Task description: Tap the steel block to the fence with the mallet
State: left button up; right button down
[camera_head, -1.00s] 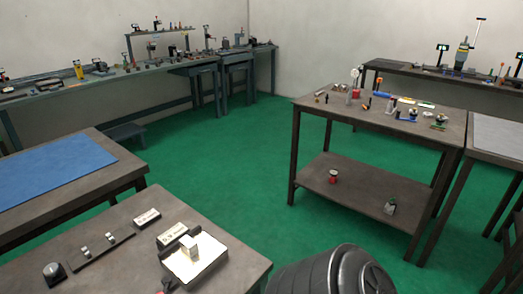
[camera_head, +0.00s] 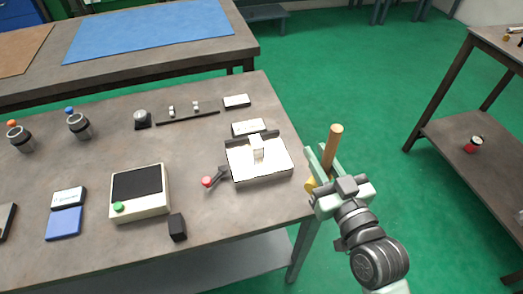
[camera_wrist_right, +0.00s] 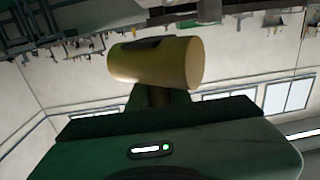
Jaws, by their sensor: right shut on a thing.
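The steel block (camera_head: 258,153) is a small bright upright block on the shiny square plate (camera_head: 270,173) at the table's right side. A dark rail (camera_head: 240,141) that looks like the fence runs along the plate's back edge; glare hides whether the block touches it. My right gripper (camera_head: 322,172) is shut on the mallet, just right of the plate and past the table's edge. The mallet's wooden handle (camera_head: 334,146) sticks up, and its yellow head (camera_head: 310,184) is partly hidden by the gripper. The head fills the middle of the right wrist view (camera_wrist_right: 150,62). My left gripper is out of view.
A red-knobbed lever (camera_head: 208,182) sticks out at the plate's left front. A label block (camera_head: 249,127) stands behind it. A box with a dark screen and green button (camera_head: 140,193) and a black cube (camera_head: 177,228) lie left. Open floor is to the right.

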jog(key=w+a+n+g+y+b, duration=0.1)
jog(key=a+y, duration=0.1)
jog(key=a, duration=0.1)
jog(key=w+a+n+g+y+b, duration=0.1)
jog(key=a+n+y+b, duration=0.1)
jog(key=a, duration=0.1)
jog(key=w+a+n+g+y+b, duration=0.1)
jog(key=a+n+g+y, duration=0.1)
jog(key=shift+w+a+r+y, duration=0.1)
jog(key=shift+a+r+y, duration=0.15)
jog(key=shift+a+y, duration=0.15)
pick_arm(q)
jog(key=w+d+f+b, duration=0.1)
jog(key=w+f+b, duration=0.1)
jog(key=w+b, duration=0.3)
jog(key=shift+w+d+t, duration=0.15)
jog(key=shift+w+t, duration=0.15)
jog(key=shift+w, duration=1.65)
pick_arm(e)
jog(key=shift+s+a+r+n+g+y, duration=0.4)
jog(key=shift+a+n+g+y, duration=0.4)
jog(key=shift+n+g, duration=0.4)
jog(key=shift+s+a+r+n+g+y, duration=0.45)
jog(key=shift+a+n+g+y, duration=0.35)
jog(key=shift+g, duration=0.65)
jog(key=shift+s+a+r+n+g+y, duration=0.4)
jog(key=shift+a+n+g+y, duration=0.4)
jog(key=shift+n+g, duration=0.45)
jog(key=shift+m, duration=0.25)
